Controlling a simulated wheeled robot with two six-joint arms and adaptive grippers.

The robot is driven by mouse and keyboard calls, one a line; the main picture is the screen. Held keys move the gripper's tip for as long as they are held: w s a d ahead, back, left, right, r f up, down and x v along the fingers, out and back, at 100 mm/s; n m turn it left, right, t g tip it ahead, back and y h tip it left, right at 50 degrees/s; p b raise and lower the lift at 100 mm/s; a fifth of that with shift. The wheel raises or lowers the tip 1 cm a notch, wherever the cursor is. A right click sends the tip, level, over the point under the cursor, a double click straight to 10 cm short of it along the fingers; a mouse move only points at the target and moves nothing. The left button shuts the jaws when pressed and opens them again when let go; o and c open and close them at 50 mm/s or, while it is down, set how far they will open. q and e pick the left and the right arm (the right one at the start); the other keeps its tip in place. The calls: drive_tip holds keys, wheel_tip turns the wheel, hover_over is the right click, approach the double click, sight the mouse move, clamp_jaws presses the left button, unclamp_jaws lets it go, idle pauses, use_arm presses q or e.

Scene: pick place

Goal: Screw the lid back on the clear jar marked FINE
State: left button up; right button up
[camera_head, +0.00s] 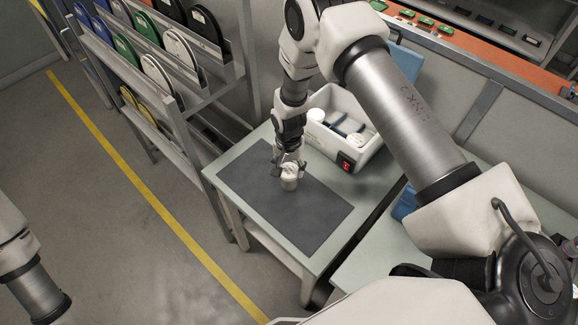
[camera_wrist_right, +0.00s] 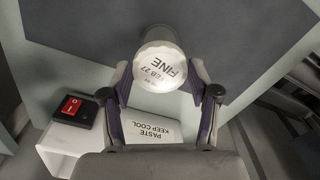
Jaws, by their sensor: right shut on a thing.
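My right gripper (camera_head: 289,168) points down over the mat, with a small pale jar (camera_head: 289,184) between its fingers. In the right wrist view, the gripper (camera_wrist_right: 160,74) has a finger on each side of a round white lid (camera_wrist_right: 163,68) reading FINE and FEB 27. It is shut on the lid. The jar looks upright on the mat. My left gripper is outside the view.
The dark mat (camera_head: 310,221) covers much of the small table (camera_head: 217,178). A white bin (camera_head: 373,154) with a red switch (camera_head: 346,161) and white containers stands behind the jar. A label (camera_wrist_right: 155,127) reads PASTE KEEP COOL. The front of the mat is clear. A reel rack (camera_head: 190,98) stands left.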

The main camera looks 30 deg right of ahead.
drive_tip(key=m, duration=0.3)
drive_tip(key=shift+s+f+m, duration=0.15)
drive_tip(key=shift+m, duration=0.25)
drive_tip(key=shift+m, duration=0.7)
drive_tip(key=m, duration=0.2)
drive_tip(key=shift+m+p, duration=0.3)
drive_tip(key=shift+p, duration=0.05)
drive_tip(key=m, duration=0.2)
drive_tip(key=shift+m, duration=1)
drive_tip(key=m, duration=0.4)
drive_tip(key=shift+w+p, duration=0.2)
drive_tip(key=shift+p, duration=0.15)
